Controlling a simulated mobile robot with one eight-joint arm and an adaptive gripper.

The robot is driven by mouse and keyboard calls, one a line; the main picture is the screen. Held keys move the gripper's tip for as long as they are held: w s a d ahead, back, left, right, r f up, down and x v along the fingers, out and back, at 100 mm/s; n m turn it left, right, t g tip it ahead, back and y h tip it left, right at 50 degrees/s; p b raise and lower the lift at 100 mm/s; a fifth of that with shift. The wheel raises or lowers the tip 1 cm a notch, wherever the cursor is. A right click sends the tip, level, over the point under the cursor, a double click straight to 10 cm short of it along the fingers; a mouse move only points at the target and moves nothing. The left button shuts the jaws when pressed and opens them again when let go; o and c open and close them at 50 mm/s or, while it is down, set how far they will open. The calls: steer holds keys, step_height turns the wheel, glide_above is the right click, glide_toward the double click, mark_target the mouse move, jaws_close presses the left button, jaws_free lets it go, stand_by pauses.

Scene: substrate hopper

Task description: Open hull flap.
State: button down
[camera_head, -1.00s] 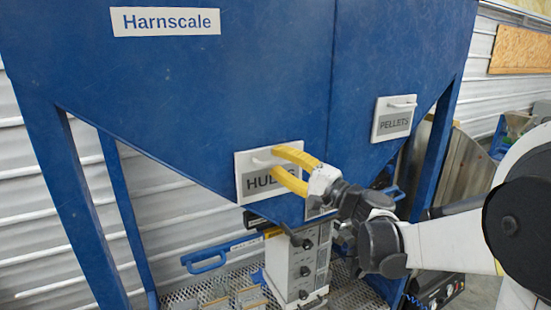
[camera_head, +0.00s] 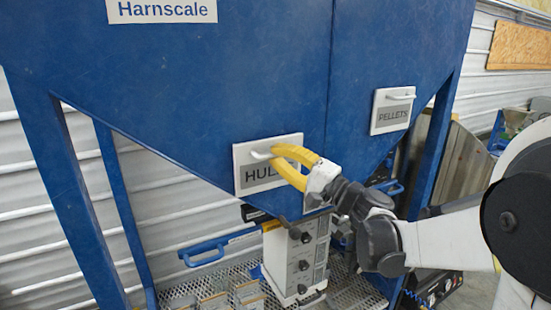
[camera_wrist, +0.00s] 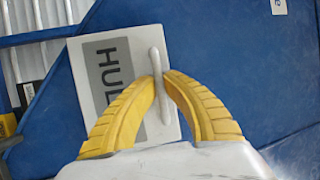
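The hull flap (camera_head: 243,181) is a white square panel with a grey label, partly hidden, low on the blue hopper. It sits flat against the hopper wall. Its white bar handle (camera_head: 259,155) is near the flap's top edge. My gripper (camera_head: 274,158) reaches in from the right, and its two yellow fingers are closed around the handle. In the wrist view, the flap (camera_wrist: 130,52) lies behind the fingers. The handle (camera_wrist: 154,58) runs between the fingertips (camera_wrist: 158,79), one on each side, with little or no gap visible.
A second flap labelled PELLETS (camera_head: 392,110) is to the upper right on the hopper (camera_head: 220,80). A grey control box (camera_head: 293,262) stands below the hull flap on a mesh platform. Blue frame legs (camera_head: 75,200) stand left and right.

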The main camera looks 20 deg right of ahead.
steer(key=s+d+f+n+t+y+b, duration=0.1)
steer(key=s+f+b, duration=0.4)
steer(key=b, duration=0.5)
steer(key=shift+s+f+n+t+y+b, duration=0.15)
steer(key=shift+s+n+t+y+b, duration=0.25)
steer(key=shift+n+y, duration=0.45)
steer(key=shift+d, duration=0.1)
steer(key=c, duration=1.5)
jaws_free()
steer(key=shift+s, duration=0.1)
steer(key=v, duration=1.2)
steer(key=shift+f, duration=0.2)
